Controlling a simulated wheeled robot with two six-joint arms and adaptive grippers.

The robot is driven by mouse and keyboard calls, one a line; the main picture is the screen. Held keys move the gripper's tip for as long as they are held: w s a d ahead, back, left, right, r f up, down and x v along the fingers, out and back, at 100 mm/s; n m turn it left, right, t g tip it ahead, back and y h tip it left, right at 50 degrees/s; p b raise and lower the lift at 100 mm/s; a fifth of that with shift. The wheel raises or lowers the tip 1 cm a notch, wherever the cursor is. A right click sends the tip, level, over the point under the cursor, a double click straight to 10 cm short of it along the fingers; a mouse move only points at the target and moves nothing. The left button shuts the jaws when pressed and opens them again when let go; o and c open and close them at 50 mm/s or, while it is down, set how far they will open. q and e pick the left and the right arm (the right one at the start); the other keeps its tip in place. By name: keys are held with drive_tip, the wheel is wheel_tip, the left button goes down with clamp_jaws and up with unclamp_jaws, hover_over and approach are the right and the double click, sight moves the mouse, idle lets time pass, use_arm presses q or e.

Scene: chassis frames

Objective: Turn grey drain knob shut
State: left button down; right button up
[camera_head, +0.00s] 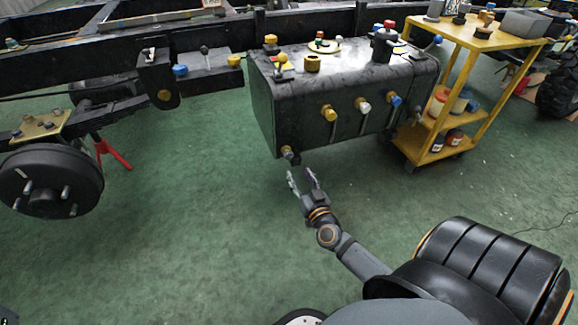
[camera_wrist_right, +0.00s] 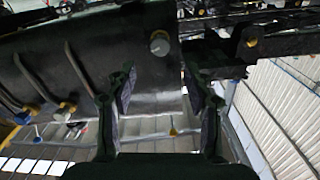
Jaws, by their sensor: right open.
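The grey drain knob (camera_head: 287,152) sits low on the near left corner of the black tank (camera_head: 300,110). In the right wrist view the grey knob (camera_wrist_right: 159,43), with a yellowish collar, shows beyond the fingertips, roughly in line with the gap between them. My right gripper (camera_head: 300,176) is open and empty just below the knob in the head view, its fingers pointing up toward it. In the right wrist view the gripper's two fingers (camera_wrist_right: 158,90) stand apart, with nothing between them. I do not see my left gripper.
The tank's front carries yellow (camera_head: 328,113), white (camera_head: 363,106) and blue (camera_head: 395,99) knobs. A yellow cart (camera_head: 475,38) stands at the right. A wheel hub (camera_head: 45,180) and red stand (camera_head: 112,150) are at the left. The green floor around my right arm is clear.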

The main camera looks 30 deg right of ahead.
sight(290, 157)
drive_tip(key=b+x, duration=0.2)
drive_tip(key=x, duration=0.7)
drive_tip(key=shift+w+d, duration=0.1)
drive_tip(key=shift+w+d+b, duration=0.15)
drive_tip(key=shift+w+b, duration=0.2)
drive_tip(key=shift+w, duration=0.25)
clamp_jaws()
